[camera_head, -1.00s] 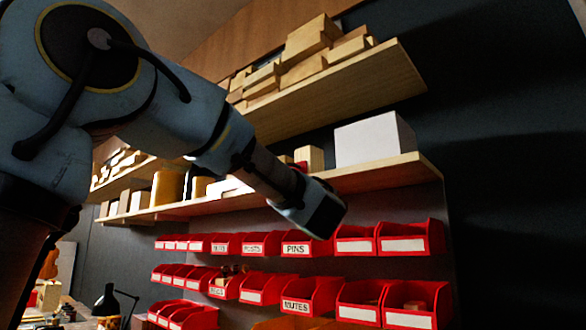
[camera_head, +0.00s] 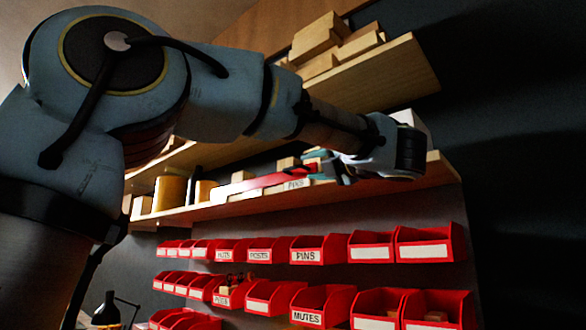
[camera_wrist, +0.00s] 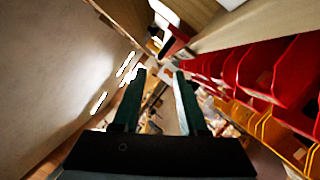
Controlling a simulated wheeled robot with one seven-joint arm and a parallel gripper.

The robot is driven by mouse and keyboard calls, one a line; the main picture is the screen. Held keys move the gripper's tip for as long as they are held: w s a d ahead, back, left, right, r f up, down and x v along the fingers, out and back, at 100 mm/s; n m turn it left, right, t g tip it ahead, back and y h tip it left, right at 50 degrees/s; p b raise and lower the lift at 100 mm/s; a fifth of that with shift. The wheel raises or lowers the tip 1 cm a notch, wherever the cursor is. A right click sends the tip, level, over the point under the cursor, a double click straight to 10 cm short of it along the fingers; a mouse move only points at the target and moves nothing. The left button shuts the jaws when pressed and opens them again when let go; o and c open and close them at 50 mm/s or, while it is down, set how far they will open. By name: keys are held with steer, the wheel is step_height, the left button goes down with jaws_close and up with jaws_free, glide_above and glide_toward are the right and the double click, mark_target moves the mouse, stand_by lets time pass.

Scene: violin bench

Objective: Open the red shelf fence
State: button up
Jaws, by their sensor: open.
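The red shelf fence (camera_head: 262,187) seems to be the long red bar along the middle wooden shelf. It slants upward to the right, and its right end is close to my gripper's fingers. My gripper (camera_head: 331,166) is at shelf height with its green fingers pointing left. In the wrist view my gripper (camera_wrist: 159,76) has its two fingers apart with nothing held between them. A red piece (camera_wrist: 177,40) shows beyond the fingertips there; I cannot tell whether it is the fence. I cannot tell whether a finger touches the fence.
Rows of red bins (camera_head: 320,250) hang below the middle shelf (camera_head: 240,207). Wooden blocks (camera_head: 318,35) lie on the upper shelf, whose underside overhangs my arm. A white box (camera_head: 410,119) stands behind my gripper. Yellow bins (camera_wrist: 283,140) show at the right of the wrist view.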

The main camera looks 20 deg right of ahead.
mark_target(294, 167)
steer(key=p+x, duration=0.3)
steer(key=x, duration=0.5)
steer(key=shift+w+r+p, duration=0.15)
steer(key=shift+w+p, duration=0.15)
steer(key=shift+p, duration=0.05)
steer(key=shift+w+a, duration=0.1)
steer(key=shift+w, duration=0.3)
jaws_close()
steer(key=shift+r, duration=0.1)
stand_by(0.5)
